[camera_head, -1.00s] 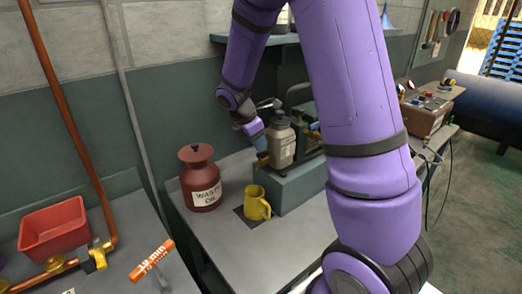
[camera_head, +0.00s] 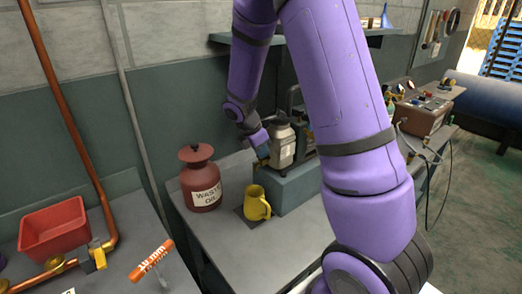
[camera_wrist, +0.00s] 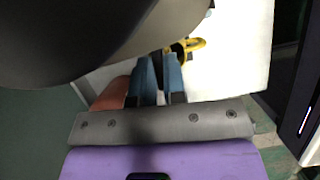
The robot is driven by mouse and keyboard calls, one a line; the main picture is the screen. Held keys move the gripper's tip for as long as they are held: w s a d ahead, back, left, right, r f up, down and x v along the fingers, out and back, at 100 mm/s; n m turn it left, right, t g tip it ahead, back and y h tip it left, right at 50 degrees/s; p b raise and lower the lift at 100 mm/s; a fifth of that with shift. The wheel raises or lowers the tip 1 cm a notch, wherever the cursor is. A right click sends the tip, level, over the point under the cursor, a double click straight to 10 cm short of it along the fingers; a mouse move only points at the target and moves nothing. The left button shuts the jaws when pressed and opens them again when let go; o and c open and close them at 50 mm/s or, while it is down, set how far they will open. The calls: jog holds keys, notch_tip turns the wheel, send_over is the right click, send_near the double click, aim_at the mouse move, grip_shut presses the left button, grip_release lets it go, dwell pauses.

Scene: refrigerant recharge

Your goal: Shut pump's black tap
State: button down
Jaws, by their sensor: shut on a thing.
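The pump (camera_head: 282,147) stands on a grey-green block (camera_head: 290,190) on the workbench, partly hidden behind my arm. Its black tap cannot be made out; it lies hidden at my fingertips. My gripper (camera_head: 262,156) is at the pump's lower left front, pointing down, with blue fingers close together and shut on the tap. In the wrist view my fingers (camera_wrist: 158,75) stand side by side with a narrow gap. A large dark rounded body fills the upper left there and hides what is between the tips.
A yellow jug (camera_head: 257,203) stands on the bench just below my gripper. A red waste oil can (camera_head: 201,180) stands to its left. A red bin (camera_head: 54,230) and copper piping (camera_head: 80,130) are at far left. A shelf (camera_head: 232,38) is above.

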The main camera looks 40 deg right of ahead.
jog(key=shift+m, duration=0.3)
jog(key=m+g, duration=0.1)
jog(key=m, duration=0.2)
jog(key=shift+w+g, duration=0.15)
jog(key=shift+g, duration=0.15)
jog(key=shift+m+g+y, duration=0.5)
jog(key=shift+m+y, duration=0.1)
jog(key=shift+m, duration=1.1)
jog(key=shift+w, duration=0.1)
jog(key=c, duration=1.2)
grip_release()
